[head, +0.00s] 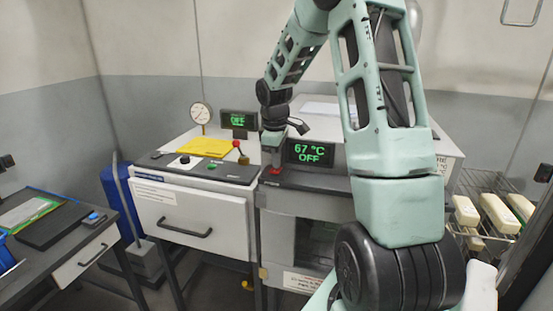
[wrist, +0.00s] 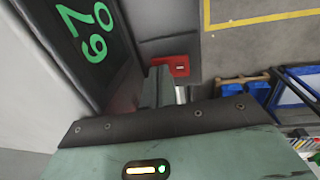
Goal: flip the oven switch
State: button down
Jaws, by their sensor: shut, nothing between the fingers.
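The oven (head: 300,206) stands in the middle of the head view. Its display (head: 310,153) reads 67 °C OFF; part of the display (wrist: 95,35) shows sideways in the wrist view. The red oven switch (head: 275,171) is left of and below the display, on the dark front panel. In the wrist view the switch (wrist: 181,66) lies just past the fingertips. My gripper (head: 273,160) is shut and empty, pointing down close above the switch. In the wrist view my gripper (wrist: 162,78) is beside the switch; I cannot tell whether it touches.
Left of the oven is a white drawer unit (head: 190,218) with a gauge (head: 201,114), a yellow sheet (head: 205,147), a red-knobbed lever (head: 239,150) and another display (head: 239,120) reading OFF. A desk (head: 65,245) is at far left. A wire rack (head: 485,190) with pale blocks is right.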

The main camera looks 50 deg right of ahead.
aim_at(275, 171)
jog(key=shift+s+a+f, duration=0.1)
jog(key=shift+a+f, duration=0.05)
jog(key=shift+a, duration=0.05)
jog(key=shift+s+a, duration=0.2)
jog(key=shift+a, duration=0.35)
jog(key=shift+r, duration=0.2)
jog(key=r+p, duration=0.4)
jog(key=shift+a+r, duration=0.1)
jog(key=shift+a, duration=0.15)
jog(key=shift+s+r+b, duration=0.1)
jog(key=shift+r+b, duration=0.3)
jog(key=shift+b, duration=0.05)
notch_tip(275, 171, up, 9)
jog(key=a+b, duration=0.1)
jog(key=b, duration=0.1)
jog(key=shift+s+b, duration=0.2)
jog(key=shift+b, duration=0.1)
jog(key=shift+s+f+b, duration=0.1)
jog(key=shift+f+b, duration=0.1)
jog(key=shift+b, duration=0.4)
